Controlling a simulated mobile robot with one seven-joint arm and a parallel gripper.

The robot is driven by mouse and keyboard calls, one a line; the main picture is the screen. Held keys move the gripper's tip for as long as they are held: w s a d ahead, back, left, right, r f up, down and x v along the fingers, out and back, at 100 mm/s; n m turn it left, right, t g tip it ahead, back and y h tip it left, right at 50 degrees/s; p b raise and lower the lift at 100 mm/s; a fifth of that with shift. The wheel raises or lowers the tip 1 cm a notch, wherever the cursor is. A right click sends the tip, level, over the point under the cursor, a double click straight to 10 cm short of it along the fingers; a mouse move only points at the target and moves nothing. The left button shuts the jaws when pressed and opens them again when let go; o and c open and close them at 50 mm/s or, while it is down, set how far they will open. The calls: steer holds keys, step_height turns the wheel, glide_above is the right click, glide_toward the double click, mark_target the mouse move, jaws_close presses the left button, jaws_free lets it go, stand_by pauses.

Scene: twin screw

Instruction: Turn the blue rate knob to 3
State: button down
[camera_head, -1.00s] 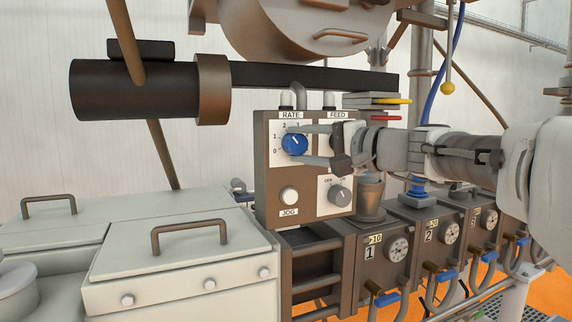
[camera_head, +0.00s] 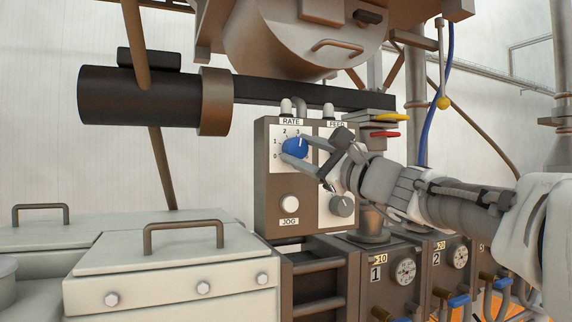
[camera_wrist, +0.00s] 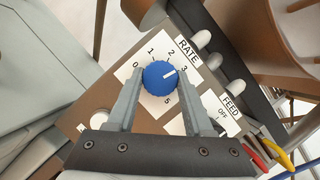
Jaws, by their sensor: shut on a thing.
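The blue rate knob (camera_head: 295,148) sits on the white RATE dial of the brown control box. It also shows in the wrist view (camera_wrist: 159,78), where its white pointer mark points at or very near the 3. The printed 4 is hidden by a finger. My gripper (camera_wrist: 161,80) has one finger on each side of the knob and is shut on it. In the head view my gripper (camera_head: 300,150) reaches in from the lower right, tilted.
A grey feed knob (camera_head: 342,206) and a white JOG button (camera_head: 289,204) sit lower on the box (camera_head: 264,190). White domes top the box. Red (camera_head: 386,134) and yellow (camera_head: 391,117) handles stand close to the right of my gripper. A pale lidded cabinet (camera_head: 180,262) is at lower left.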

steer(key=shift+f+m+t+h+b, duration=0.1)
steer(key=shift+m+t+h+b, duration=0.45)
steer(key=shift+m, duration=0.75)
steer(key=shift+c, duration=1.5)
jaws_free()
steer(key=shift+y, duration=0.25)
steer(key=v, duration=1.7)
steer(key=shift+s, duration=0.25)
steer(key=shift+f, duration=0.1)
